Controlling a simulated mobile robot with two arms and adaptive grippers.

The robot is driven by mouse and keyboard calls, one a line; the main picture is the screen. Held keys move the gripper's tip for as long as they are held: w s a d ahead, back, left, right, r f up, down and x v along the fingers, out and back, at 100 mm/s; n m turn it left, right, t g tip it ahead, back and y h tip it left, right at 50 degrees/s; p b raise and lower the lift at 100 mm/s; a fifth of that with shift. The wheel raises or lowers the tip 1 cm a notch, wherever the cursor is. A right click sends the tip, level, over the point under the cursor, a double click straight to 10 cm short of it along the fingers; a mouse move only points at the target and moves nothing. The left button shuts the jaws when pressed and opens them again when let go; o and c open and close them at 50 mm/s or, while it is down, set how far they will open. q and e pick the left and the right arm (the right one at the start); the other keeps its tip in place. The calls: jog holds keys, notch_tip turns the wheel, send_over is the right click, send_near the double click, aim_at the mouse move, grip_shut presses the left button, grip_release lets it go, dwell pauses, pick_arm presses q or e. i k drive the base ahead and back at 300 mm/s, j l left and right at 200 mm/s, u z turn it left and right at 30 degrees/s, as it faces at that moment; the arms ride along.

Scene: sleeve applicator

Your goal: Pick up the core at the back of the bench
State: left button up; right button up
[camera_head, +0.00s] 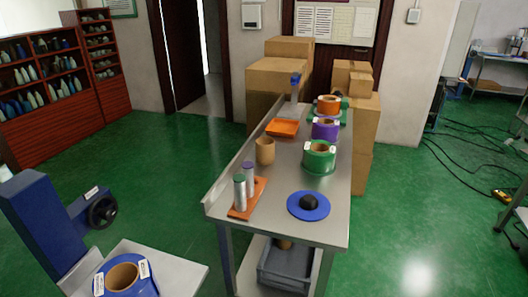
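A steel bench (276,215) stands in the middle of the view, with a raised rim along its left side. A plain brown core (265,151) stands upright on it, near the left rim about halfway along. It is apart from its neighbours and nothing covers it. Another brown piece (284,244), perhaps a core, shows partly at the shelf below the bench. Neither of my grippers is in view.
An orange tray (282,128), an orange base with two cylinders (240,211) and a blue disc with black knob (308,206) are also there. Cardboard boxes (274,82) stand behind.

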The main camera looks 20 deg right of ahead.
aim_at(265, 151)
jog(key=l+u, duration=0.15)
jog(key=l, duration=0.75)
jog(key=l+u, duration=0.15)
jog(key=l, duration=0.8)
jog(key=l+u, duration=0.1)
jog(key=l, duration=0.8)
jog(key=k+l+u, duration=0.15)
jog(key=l, duration=0.75)
